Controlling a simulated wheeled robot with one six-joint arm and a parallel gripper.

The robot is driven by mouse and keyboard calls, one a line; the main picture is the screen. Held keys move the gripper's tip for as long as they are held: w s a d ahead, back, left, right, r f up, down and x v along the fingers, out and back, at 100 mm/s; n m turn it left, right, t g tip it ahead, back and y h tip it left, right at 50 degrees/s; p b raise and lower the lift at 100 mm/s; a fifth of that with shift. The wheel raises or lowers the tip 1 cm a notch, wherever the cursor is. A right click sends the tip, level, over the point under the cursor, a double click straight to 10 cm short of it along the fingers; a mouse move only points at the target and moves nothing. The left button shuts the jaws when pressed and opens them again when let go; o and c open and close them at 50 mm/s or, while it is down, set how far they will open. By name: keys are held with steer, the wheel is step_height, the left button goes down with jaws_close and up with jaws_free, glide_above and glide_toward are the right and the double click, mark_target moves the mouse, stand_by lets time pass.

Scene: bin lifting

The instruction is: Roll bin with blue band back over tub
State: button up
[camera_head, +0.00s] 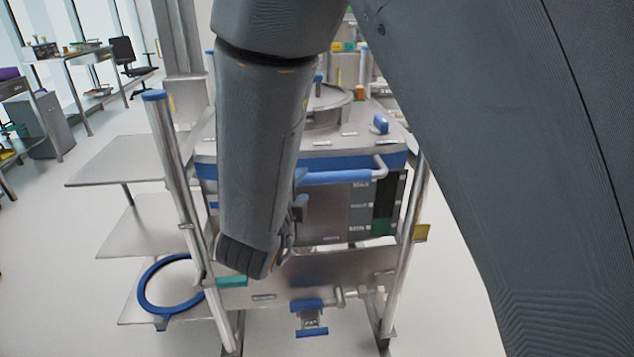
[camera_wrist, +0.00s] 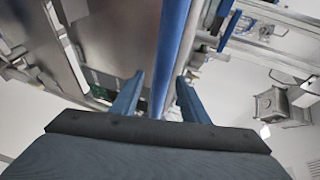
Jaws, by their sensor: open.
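The metal bin with a blue band (camera_head: 400,160) stands in a tubular steel frame in the middle of the head view, partly behind my arm. A blue handle bar (camera_head: 345,177) runs along its near face. The blue bar (camera_wrist: 172,55) also shows in the wrist view. My gripper (camera_wrist: 158,95) is open there, with one blue finger on each side of the bar. I cannot tell whether the fingers touch it. In the head view my arm mostly hides my gripper. I cannot make out the tub with certainty.
Steel posts (camera_head: 176,175) flank the bin. Metal shelves (camera_head: 120,160) stick out to the left, with a blue ring (camera_head: 142,290) on the lowest. A valve with a blue handle (camera_head: 310,305) sits below the bin. Open floor lies at the far left, before the benches.

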steer(key=shift+w+d+f+m+t+h+b, duration=0.1)
steer(key=shift+w+d+m+t+h+b, duration=0.25)
steer(key=shift+w+b, duration=0.2)
steer(key=shift+w+d, duration=0.2)
steer(key=shift+w, duration=0.05)
steer(key=p+x, duration=0.1)
steer(key=x, duration=0.6)
steer(key=shift+w, duration=0.1)
jaws_close()
